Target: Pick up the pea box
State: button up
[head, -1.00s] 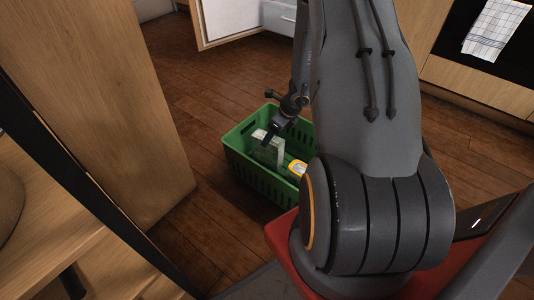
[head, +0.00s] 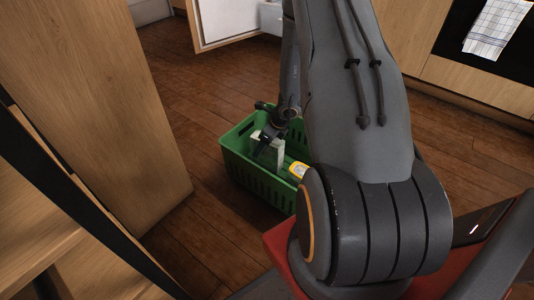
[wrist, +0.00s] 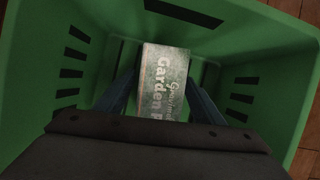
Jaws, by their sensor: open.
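The pea box (wrist: 163,82) is a pale green and white carton with "Garden" lettering. It stands inside the green crate (wrist: 30,60). In the head view the pea box (head: 275,152) shows as a pale shape in the crate (head: 236,170). My gripper (wrist: 160,92) is open, with one blue-grey finger on each side of the box in the wrist view. I cannot tell whether the fingers touch it. In the head view my gripper (head: 268,141) reaches down into the crate at the box. The lower part of the box is hidden.
A yellow and white item (head: 298,170) lies in the crate near the box. The crate walls stand close around my gripper. A wooden cabinet side (head: 100,100) is at the left. Wooden floor (head: 185,75) is clear behind the crate. An open white door (head: 225,22) stands at the back.

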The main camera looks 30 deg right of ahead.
jog(key=shift+f, duration=0.3)
dwell(0.5)
jog(key=c, duration=1.5)
jog(key=shift+r, duration=0.15)
